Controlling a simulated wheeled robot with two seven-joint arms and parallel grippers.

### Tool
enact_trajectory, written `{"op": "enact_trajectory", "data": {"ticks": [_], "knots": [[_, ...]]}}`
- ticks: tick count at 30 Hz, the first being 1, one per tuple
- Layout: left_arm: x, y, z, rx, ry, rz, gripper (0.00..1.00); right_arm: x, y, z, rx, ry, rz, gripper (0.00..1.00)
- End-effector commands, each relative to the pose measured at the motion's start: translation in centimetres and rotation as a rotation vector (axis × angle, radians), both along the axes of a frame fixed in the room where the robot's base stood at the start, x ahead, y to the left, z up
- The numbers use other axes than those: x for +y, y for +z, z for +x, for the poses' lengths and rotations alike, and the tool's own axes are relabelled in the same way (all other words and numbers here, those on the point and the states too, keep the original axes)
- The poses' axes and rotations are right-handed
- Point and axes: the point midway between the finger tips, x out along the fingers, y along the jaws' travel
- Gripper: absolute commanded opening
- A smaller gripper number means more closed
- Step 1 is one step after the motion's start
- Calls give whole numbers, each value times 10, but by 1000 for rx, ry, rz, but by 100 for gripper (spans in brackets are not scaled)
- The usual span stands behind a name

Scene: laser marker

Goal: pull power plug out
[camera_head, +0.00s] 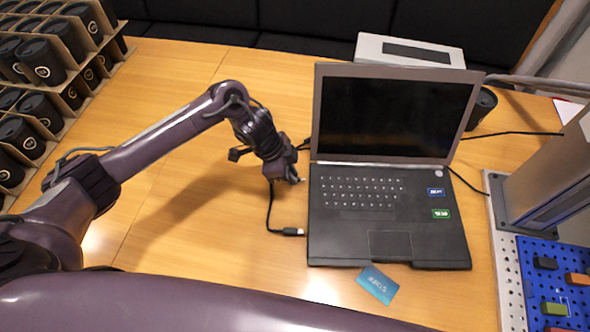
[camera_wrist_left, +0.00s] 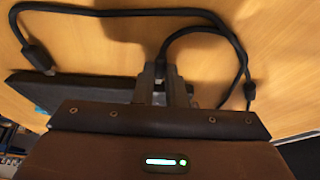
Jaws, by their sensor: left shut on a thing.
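The open black laptop (camera_head: 388,213) stands on the wooden table, its screen dark. My left gripper (camera_head: 293,178) is at the laptop's left side, fingers close to its edge. In the left wrist view the gripper (camera_wrist_left: 165,82) is shut on a dark plug (camera_wrist_left: 163,64) with a black cable curving away from it. I cannot tell whether the plug's tip is in the laptop; the fingers hide it. A second cable connector (camera_head: 292,232) lies close to the laptop's left edge, nearer the front. It also shows in the left wrist view (camera_wrist_left: 37,57). My right gripper is not in view.
A blue card (camera_head: 377,284) lies in front of the laptop. A white box (camera_head: 408,52) and a dark cup (camera_head: 481,108) are behind it. A metal machine column (camera_head: 550,170) and a blue pegboard (camera_head: 548,280) stand right. Racked cups (camera_head: 40,65) are far left. The table's middle left is bare.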

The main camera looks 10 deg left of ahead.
Motion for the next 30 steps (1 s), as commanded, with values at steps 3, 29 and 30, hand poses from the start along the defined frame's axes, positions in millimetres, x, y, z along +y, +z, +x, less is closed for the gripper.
{"op": "enact_trajectory", "data": {"ticks": [3,29,30], "knots": [[3,0,0,-1,2,3,0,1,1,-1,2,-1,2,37],[16,32,-1,-6,0,3,34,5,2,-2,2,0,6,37],[19,39,-1,-5,2,2,34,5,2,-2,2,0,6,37]]}}
